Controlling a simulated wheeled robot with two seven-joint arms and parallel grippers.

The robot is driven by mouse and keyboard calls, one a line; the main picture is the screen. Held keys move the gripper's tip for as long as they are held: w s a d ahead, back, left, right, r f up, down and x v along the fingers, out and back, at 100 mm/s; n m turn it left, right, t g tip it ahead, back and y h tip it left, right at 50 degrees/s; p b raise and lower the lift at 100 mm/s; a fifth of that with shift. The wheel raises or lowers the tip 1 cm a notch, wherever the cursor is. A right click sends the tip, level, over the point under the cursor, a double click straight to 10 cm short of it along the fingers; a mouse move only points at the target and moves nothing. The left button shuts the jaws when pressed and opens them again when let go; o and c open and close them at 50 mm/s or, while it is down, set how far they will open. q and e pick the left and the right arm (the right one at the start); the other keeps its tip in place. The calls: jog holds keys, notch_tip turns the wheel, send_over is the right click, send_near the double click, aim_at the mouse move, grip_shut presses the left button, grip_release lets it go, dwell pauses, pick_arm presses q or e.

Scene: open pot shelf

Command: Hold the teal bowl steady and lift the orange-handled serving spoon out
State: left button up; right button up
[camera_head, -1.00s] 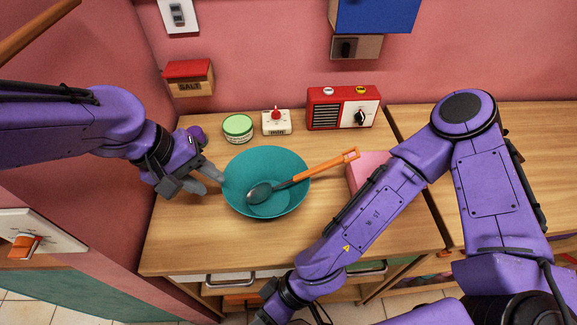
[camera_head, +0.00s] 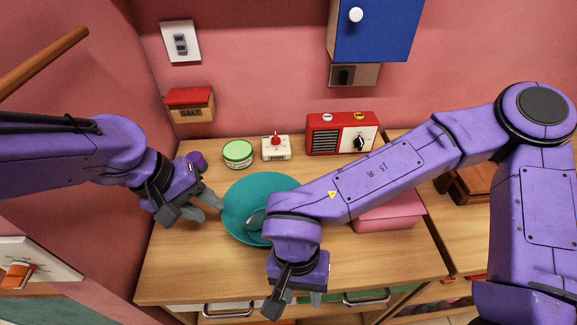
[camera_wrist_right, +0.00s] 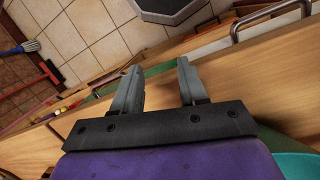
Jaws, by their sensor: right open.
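The teal bowl (camera_head: 258,186) stands on the wooden counter. A sliver of teal, likely the bowl, shows in the right wrist view (camera_wrist_right: 297,165). The grey head of the serving spoon (camera_head: 255,221) rests inside it; my right arm hides the orange handle. My left gripper (camera_head: 216,200) is at the bowl's left rim, its fingertips touching or very close to it; whether it pinches the rim is unclear. My right gripper (camera_head: 294,304) is open and empty, in front of the bowl near the counter's front edge. Its spread fingers show in the right wrist view (camera_wrist_right: 159,68).
Behind the bowl stand a green-lidded tub (camera_head: 238,154), a white timer with a red knob (camera_head: 276,148) and a red radio (camera_head: 341,134). A pink box (camera_head: 388,215) is to the right. Drawer handles (camera_head: 228,311) line the counter front. The counter's left front is clear.

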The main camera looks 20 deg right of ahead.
aim_at(224, 217)
pick_arm(q)
jog(key=shift+d+f, duration=0.25)
jog(key=shift+f, duration=0.25)
jog(key=x, duration=0.8)
jog(key=shift+d+f, duration=0.3)
jog(key=shift+f, duration=0.35)
pick_arm(e)
jog(key=w+d+r+m+t, duration=0.2)
jog(key=w+r+m, duration=0.2)
jog(key=w+r, duration=1.1)
jog(key=shift+w+r+t, duration=0.3)
jog(key=shift+w+r, duration=0.1)
jog(key=shift+w, duration=0.7)
pick_arm(q)
jog(key=shift+w, duration=0.1)
jog(key=shift+c, duration=0.3)
